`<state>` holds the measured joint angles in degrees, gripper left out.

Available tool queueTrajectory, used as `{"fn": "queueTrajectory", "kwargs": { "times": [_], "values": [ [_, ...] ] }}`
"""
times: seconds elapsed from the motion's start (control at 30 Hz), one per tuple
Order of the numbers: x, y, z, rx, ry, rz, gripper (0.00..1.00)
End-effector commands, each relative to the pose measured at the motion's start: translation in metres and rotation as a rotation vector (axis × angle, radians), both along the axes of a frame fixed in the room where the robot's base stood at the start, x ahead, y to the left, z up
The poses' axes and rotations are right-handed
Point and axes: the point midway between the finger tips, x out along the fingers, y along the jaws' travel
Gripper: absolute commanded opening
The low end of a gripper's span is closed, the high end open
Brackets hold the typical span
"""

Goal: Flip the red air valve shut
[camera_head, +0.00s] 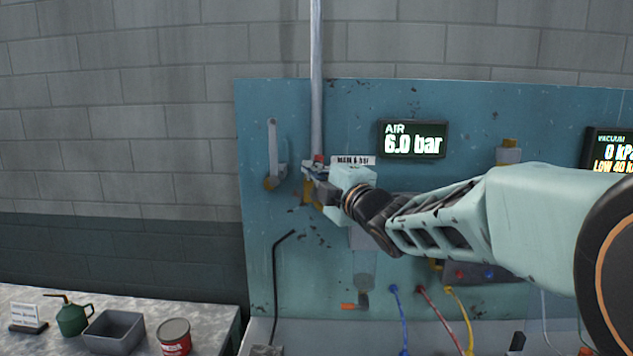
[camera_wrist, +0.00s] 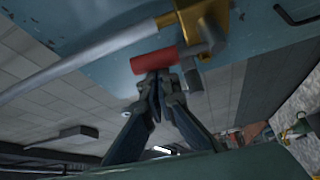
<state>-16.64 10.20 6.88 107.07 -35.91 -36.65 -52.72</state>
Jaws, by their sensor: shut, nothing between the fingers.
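The red valve handle (camera_wrist: 153,61) shows in the wrist view beside a brass valve body (camera_wrist: 206,20) at the end of the grey pipe. It lies roughly along the pipe's direction. My gripper (camera_wrist: 160,80) is shut and empty, its fingertips right at the handle's edge; I cannot tell whether they touch it. In the head view a small red part of the handle (camera_head: 319,158) shows at the pipe's lower end, and my gripper (camera_head: 312,180) is just below it. My gripper and wrist hide most of the valve there. The air display (camera_head: 412,140) reads 6.0 bar.
The grey pipe (camera_head: 316,80) runs up from the valve in front of the blue panel (camera_head: 262,120). Another grey lever (camera_head: 273,150) is to the left. A vacuum display (camera_head: 610,150) is at right. A side table (camera_head: 40,300) holds a green can, tray and red tin.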

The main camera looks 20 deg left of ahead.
Motion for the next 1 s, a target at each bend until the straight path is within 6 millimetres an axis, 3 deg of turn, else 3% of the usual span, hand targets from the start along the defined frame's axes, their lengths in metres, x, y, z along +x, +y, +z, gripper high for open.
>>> {"fn": "queueTrajectory", "kwargs": {
  "times": [0.03,1.0],
  "values": [
    [0.001,-0.004,-0.009,0.032,0.005,-0.003,0.0],
    [0.011,-0.048,-0.027,0.731,0.175,0.001,0.0]
  ]
}}
